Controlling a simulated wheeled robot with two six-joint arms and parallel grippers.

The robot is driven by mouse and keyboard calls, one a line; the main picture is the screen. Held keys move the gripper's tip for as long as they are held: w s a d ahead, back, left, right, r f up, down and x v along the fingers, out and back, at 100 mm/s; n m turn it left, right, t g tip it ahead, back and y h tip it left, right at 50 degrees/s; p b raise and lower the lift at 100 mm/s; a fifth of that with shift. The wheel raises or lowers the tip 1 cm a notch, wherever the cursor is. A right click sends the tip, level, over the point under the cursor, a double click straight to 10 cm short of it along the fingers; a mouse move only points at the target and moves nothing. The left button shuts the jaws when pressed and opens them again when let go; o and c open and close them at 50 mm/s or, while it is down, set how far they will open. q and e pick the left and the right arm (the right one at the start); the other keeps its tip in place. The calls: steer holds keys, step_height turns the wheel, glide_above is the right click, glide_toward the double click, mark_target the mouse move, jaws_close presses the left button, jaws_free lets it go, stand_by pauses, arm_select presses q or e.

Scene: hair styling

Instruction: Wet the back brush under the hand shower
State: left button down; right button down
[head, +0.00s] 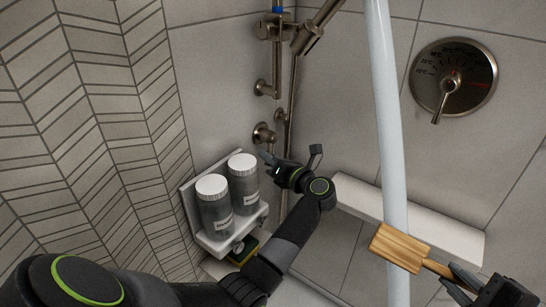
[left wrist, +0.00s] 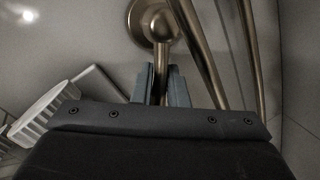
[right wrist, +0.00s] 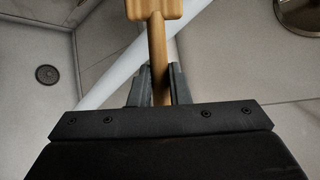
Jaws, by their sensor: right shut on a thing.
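The back brush has a wooden block head (head: 400,248) and a thin wooden handle. My right gripper (head: 462,283) is shut on the handle, which also shows between its fingers in the right wrist view (right wrist: 157,60). A pale blue-white column of water (head: 385,100) falls from above the picture, and the brush head overlaps it. A bronze handle, likely the hand shower (head: 312,35), slants out of the top; its outlet is out of view. My left gripper (head: 290,160) has its fingers apart beside the wall fittings. In the left wrist view a metal stem (left wrist: 163,65) shows between them.
A round temperature dial (head: 453,80) with a lever is on the right wall. Two white-capped bottles (head: 243,185) stand on a small shelf at the corner, left of my left gripper. A yellow-green sponge (head: 243,248) sits below. A white ledge (head: 450,232) runs along the wall.

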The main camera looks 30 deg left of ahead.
stand_by(0.3)
arm_select(q)
steer(key=shift+f+b, duration=0.2)
steer(key=shift+b, duration=0.35)
steer(key=w+n+b, duration=0.1)
steer(key=n+b, duration=0.1)
steer(key=b, duration=0.3)
steer(key=w+n+y+b, duration=0.1)
steer(key=n+b, duration=0.2)
steer(key=b, duration=0.2)
steer(key=w+n+b, duration=0.1)
steer(key=n+b, duration=0.1)
steer(key=b, duration=0.3)
steer(key=shift+d+f+y, duration=0.1)
steer(key=shift+f+y, duration=0.2)
steer(key=shift+f, duration=0.05)
steer(key=shift+r+n, duration=0.15)
steer(key=shift+n, duration=0.15)
steer(key=c, duration=1.5)
jaws_free()
steer(key=v, duration=1.2)
steer(key=shift+w, duration=0.15)
